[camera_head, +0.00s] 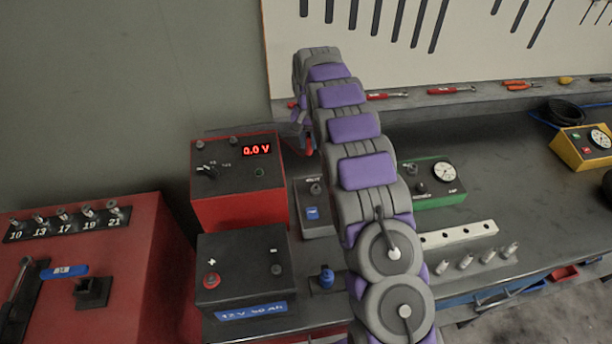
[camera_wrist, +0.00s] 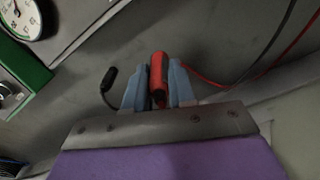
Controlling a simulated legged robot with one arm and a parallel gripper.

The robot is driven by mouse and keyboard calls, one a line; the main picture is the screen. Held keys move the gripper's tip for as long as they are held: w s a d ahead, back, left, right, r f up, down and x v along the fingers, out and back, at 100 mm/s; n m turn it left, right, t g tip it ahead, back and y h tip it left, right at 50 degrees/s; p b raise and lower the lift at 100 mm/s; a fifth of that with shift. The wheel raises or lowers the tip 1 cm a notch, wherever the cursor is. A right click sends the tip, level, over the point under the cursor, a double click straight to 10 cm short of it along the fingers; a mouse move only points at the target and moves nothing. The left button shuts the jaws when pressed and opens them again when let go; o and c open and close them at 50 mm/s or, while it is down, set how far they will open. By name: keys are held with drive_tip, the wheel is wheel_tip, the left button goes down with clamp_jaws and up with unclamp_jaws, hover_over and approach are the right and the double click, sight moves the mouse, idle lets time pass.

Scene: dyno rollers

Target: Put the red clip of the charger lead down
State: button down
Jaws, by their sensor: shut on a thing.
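In the wrist view my gripper (camera_wrist: 157,88) is shut on the red clip (camera_wrist: 159,72), which sits upright between the two blue-grey fingers. A red lead (camera_wrist: 215,82) curves away to the right. A dark clip-like piece (camera_wrist: 108,84) lies on the grey surface to the left, apart from the fingers. In the head view my arm reaches over the bench and hides most of the gripper. A bit of red (camera_head: 309,145) shows below the arm's end, beside the red charger (camera_head: 233,205) with its 0.0 V display.
A black 12 V battery (camera_head: 245,268) stands in front of the charger. A small grey box with a blue switch (camera_head: 312,214) is right of it. Dark bench top (camera_head: 500,150) beyond is mostly clear.

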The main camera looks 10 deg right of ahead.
drive_tip(key=f, duration=0.2)
drive_tip(key=f+b, duration=0.1)
drive_tip(key=f, duration=0.3)
drive_tip(key=shift+w+f+b, duration=0.3)
drive_tip(key=shift+w+f, duration=0.05)
drive_tip(key=shift+w, duration=0.05)
drive_tip(key=shift+a+f, duration=0.25)
drive_tip(key=f, duration=0.2)
drive_tip(key=f+b, duration=0.1)
drive_tip(key=shift+a, duration=0.25)
drive_tip(key=shift+d, duration=0.35)
drive_tip(key=c, duration=1.1)
unclamp_jaws()
drive_tip(key=shift+c, duration=0.2)
drive_tip(key=shift+o, duration=1)
drive_tip(key=shift+a, duration=0.2)
